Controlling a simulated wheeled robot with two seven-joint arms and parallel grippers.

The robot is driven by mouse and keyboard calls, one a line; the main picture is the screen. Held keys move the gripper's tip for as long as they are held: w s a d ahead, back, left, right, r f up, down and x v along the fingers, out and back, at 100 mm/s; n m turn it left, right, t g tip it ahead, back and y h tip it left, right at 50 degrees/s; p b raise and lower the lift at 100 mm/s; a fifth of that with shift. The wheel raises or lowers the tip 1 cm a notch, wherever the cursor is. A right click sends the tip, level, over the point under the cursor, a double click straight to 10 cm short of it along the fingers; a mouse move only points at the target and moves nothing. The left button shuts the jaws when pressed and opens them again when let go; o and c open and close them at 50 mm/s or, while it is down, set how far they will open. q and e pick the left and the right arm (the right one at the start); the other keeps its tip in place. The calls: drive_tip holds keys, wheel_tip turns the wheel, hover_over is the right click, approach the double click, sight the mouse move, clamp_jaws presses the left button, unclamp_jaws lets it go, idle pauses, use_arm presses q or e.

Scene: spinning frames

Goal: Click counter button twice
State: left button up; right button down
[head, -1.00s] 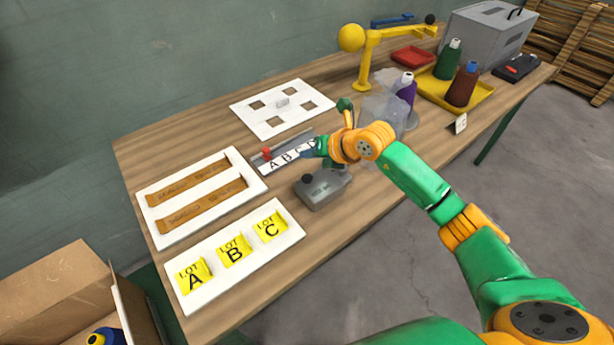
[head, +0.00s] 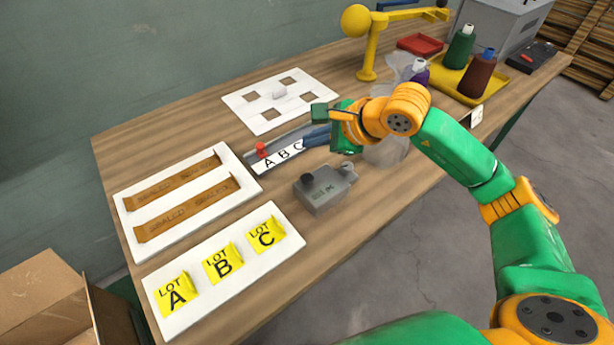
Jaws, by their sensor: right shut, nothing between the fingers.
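The counter (head: 326,191) is a small grey box near the middle of the table, with a small dark display on top. Its black round button (head: 306,180) stands up at the top left and looks clear of my arm. A metal knob (head: 347,169) sits at its back right. My left gripper is out of view.
A white board with yellow lot cards (head: 163,315) lies at front left, and a white tray with brown strips (head: 128,222) behind it. A white board with square holes (head: 262,127) and a yellow stand (head: 370,58) are further back.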

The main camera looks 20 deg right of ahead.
sight(312, 180)
wheel_tip(312, 180, down, 8)
drive_tip(key=b, duration=0.5)
drive_tip(key=shift+r+b, duration=0.2)
drive_tip(key=shift+b, duration=0.15)
drive_tip(key=shift+f+b, duration=0.35)
idle(1.1)
drive_tip(key=shift+f+b, duration=0.35)
drive_tip(key=shift+b, duration=0.2)
drive_tip(key=shift+s+f+b, duration=0.1)
drive_tip(key=shift+f+b, duration=0.55)
drive_tip(key=shift+b, duration=0.1)
idle(0.5)
drive_tip(key=shift+r, duration=0.1)
drive_tip(key=shift+r+p, duration=0.7)
drive_tip(key=shift+r, duration=0.25)
